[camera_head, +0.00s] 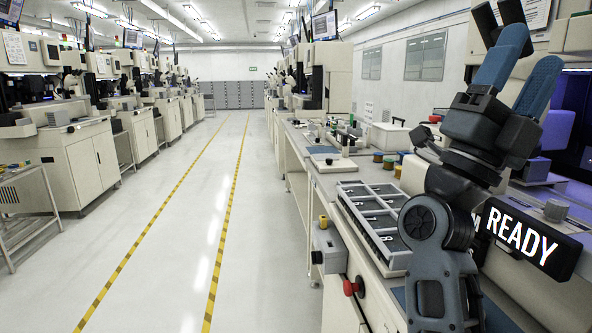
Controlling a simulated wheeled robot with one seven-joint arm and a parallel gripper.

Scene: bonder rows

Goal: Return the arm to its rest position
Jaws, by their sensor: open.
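My arm rises from the bottom right of the head view, with its grey and black links in front of the bench. My gripper (535,48) points upward at the upper right. Its two blue fingers are spread apart, with nothing visible between them. It is in front of a bonder machine and above the height of the bench top. The arm hides part of the bench and of the machine behind it.
A grey compartment tray (352,213) lies on the bench (322,178), left of my arm. A black "READY" sign (527,240) is close on the right. Spools (389,163) stand behind the tray. The aisle floor (190,240) between yellow-black lines is clear. Machine rows line both sides.

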